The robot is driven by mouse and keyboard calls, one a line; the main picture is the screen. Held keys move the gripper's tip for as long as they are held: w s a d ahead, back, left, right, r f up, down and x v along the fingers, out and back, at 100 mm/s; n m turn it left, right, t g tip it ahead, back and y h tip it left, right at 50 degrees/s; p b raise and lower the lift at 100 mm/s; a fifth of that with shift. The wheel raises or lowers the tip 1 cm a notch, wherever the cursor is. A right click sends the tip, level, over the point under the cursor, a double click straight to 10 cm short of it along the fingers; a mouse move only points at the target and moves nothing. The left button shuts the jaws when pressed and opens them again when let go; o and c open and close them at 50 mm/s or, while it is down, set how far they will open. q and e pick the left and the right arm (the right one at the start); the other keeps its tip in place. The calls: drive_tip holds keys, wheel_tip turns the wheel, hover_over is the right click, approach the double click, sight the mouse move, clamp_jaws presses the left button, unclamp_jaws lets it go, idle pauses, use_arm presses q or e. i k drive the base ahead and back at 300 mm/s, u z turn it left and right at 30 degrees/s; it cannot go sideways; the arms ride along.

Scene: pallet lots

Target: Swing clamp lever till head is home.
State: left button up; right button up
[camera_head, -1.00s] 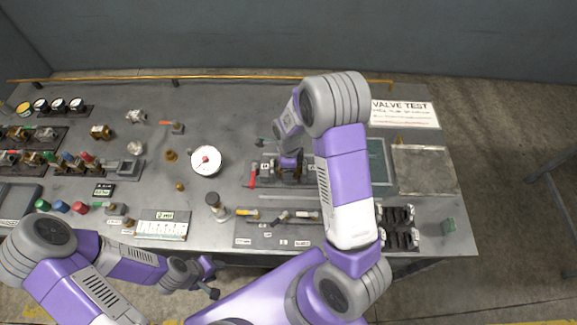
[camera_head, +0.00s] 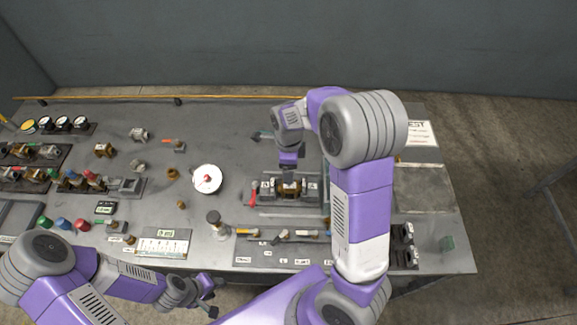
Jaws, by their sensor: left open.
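The clamp fixture (camera_head: 262,203) stands right of the table's middle, with a brass valve body (camera_head: 290,188) lying in it. A red-handled lever (camera_head: 253,193) is at the fixture's left end. The clamp head is too small to make out. My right gripper (camera_head: 288,168) hangs just behind and above the valve body, pointing down; its fingertips are too small and dark to tell open from shut. My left gripper (camera_head: 209,296) is open and empty, low in front of the table's front edge.
A white round gauge (camera_head: 207,179) stands left of the fixture. A row of hand tools (camera_head: 280,237) lies in front of it. Valves and coloured caps crowd the table's left.

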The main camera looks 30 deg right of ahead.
sight(251, 202)
drive_tip(key=k, duration=1)
